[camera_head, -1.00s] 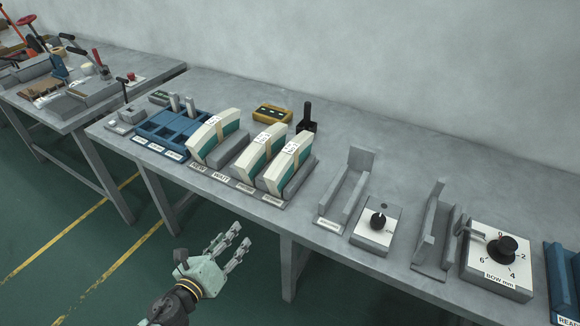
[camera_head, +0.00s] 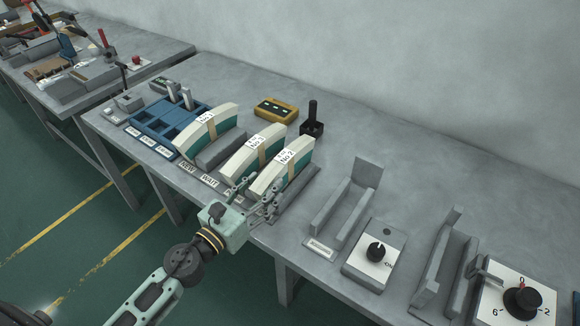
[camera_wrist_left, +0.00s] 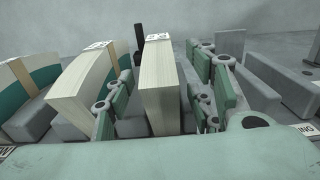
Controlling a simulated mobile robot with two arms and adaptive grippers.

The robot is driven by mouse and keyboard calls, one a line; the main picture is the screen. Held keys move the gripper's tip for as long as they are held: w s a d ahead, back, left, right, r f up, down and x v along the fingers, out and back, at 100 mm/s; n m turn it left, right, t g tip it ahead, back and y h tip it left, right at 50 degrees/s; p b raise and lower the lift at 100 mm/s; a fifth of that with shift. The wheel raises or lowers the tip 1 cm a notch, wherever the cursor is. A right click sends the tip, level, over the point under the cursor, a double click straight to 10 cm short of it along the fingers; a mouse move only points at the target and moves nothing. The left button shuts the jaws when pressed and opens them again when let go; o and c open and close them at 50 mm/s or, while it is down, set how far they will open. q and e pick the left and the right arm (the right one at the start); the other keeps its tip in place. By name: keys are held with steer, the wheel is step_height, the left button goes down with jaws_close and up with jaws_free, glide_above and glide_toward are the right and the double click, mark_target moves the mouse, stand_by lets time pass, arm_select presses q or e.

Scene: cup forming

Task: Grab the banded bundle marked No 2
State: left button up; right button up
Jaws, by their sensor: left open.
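The banded bundle marked No 2 (camera_head: 295,158), cream and green with a tan band, stands upright at the right end of the row of three bundles in the head view. My left gripper (camera_head: 258,194) is at its near end, open, with a finger on either side. In the left wrist view the bundle's pale end (camera_wrist_left: 160,92) lies between the open fingers (camera_wrist_left: 157,112). My right gripper is not in view.
The bundle marked No 3 (camera_head: 250,150) stands close on the left, with the bundle marked No 1 (camera_head: 203,132) beyond a grey divider. A dark upright handle (camera_head: 312,112) stands behind. A grey L-shaped fixture (camera_head: 350,205) and a dial box (camera_head: 375,255) stand to the right.

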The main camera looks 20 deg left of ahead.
mark_target(278, 172)
arm_select(q)
steer(key=shift+x, duration=0.8)
steer(key=p+x, duration=0.1)
steer(key=x, duration=0.3)
steer(key=shift+w+d+f, duration=0.1)
steer(key=shift+w, duration=0.25)
steer(key=shift+w+d, duration=0.1)
steer(key=shift+w, duration=0.05)
steer(key=shift+c, duration=0.4)
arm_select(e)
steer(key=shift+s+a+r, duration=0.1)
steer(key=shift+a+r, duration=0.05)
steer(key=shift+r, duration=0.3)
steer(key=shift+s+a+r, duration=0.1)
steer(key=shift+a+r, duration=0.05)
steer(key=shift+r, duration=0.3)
arm_select(q)
steer(key=c, duration=0.4)
jaws_close()
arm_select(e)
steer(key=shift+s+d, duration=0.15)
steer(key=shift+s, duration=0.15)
